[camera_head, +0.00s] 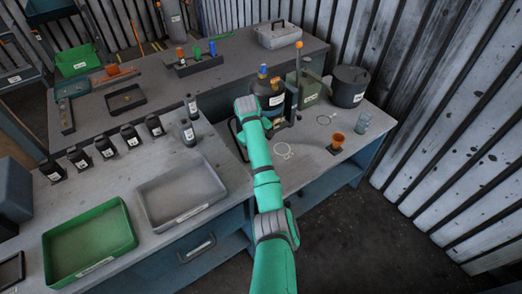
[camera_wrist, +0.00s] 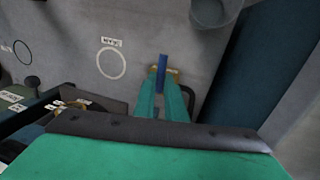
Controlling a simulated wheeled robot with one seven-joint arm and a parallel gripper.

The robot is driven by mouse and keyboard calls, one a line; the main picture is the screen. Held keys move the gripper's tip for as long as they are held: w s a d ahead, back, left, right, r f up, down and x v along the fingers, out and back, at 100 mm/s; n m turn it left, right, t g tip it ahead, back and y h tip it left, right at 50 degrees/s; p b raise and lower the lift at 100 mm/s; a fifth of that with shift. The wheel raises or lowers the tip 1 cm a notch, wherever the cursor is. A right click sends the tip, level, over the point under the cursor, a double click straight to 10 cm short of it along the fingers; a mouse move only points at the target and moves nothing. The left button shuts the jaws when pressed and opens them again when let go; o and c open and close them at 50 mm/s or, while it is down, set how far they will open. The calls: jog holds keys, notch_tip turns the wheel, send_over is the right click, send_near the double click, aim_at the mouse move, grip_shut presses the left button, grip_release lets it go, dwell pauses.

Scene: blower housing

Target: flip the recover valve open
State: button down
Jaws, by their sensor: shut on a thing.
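My gripper (camera_wrist: 163,76) is shut on a slim blue handle (camera_wrist: 162,66) in the wrist view; the handle stands between its two fingertips. I take this to be the valve handle; no label on it can be read. In the head view my gripper (camera_head: 284,124) is small, beside the front of a dark tank (camera_head: 268,103) with a white label. The tank has a blue knob and an orange one on top. The held handle cannot be made out in the head view, and its base is hidden by the fingers in the wrist view.
A green canister (camera_head: 307,88) and a black pot (camera_head: 348,86) stand right of the tank. Marked circles lie on the bare grey bench top (camera_head: 305,165).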

jog(key=shift+a+m, duration=0.2)
jog(key=shift+m, duration=0.1)
dwell(0.4)
jog(key=c, duration=1.8)
grip_release()
jog(key=shift+r, duration=0.1)
jog(key=r, duration=0.3)
jog(key=a+r, duration=0.1)
jog(key=r, duration=0.3)
jog(key=s+r, duration=0.1)
jog(key=r, duration=0.2)
jog(key=shift+a+r, duration=0.2)
jog(key=shift+a, duration=0.1)
